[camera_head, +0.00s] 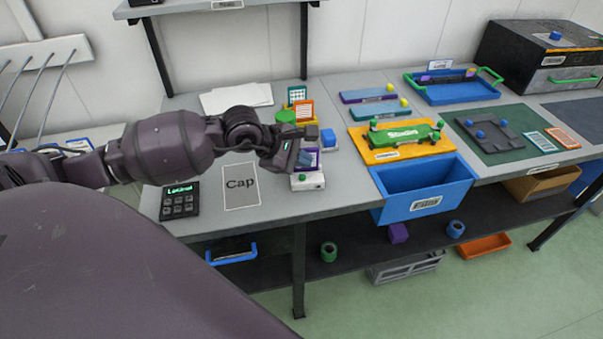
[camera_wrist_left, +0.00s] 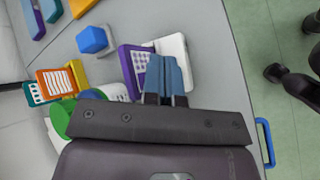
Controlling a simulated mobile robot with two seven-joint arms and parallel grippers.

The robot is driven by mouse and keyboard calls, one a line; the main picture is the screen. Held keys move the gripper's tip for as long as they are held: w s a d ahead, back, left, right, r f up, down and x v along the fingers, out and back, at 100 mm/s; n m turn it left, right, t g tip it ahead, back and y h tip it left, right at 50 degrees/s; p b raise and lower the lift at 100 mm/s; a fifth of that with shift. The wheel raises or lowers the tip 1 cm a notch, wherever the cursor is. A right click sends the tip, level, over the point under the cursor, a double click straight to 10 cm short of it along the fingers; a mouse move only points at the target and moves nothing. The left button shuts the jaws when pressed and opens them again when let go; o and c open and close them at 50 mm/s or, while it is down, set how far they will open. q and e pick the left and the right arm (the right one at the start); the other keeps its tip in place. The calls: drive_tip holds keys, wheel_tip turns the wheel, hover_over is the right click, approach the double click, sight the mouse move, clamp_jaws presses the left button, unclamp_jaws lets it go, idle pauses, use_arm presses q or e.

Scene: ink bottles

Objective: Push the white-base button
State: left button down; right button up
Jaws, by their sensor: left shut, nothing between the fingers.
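A small button with a white base (camera_head: 309,183) and a green top stands near the front edge of the bench. My left gripper (camera_head: 306,158) is just behind and above it in the head view, pointing down, with its fingers together and empty. In the left wrist view, the blue-grey fingertips (camera_wrist_left: 165,62) overlap part of the white base (camera_wrist_left: 177,45) and hide the button top. I cannot tell whether they touch it. My right gripper is not in view.
A purple-framed card (camera_head: 315,153) stands close beside the fingers, also in the left wrist view (camera_wrist_left: 133,62). A blue block (camera_head: 328,138) and green and orange cards (camera_head: 302,109) are behind. A "Cap" sheet (camera_head: 240,186) and a dark keypad (camera_head: 179,202) lie left.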

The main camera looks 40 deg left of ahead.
sight(302, 178)
use_arm(q)
wheel_tip(302, 178, up, 5)
drive_tip(key=shift+f+p, duration=0.1)
drive_tip(key=shift+p, duration=1)
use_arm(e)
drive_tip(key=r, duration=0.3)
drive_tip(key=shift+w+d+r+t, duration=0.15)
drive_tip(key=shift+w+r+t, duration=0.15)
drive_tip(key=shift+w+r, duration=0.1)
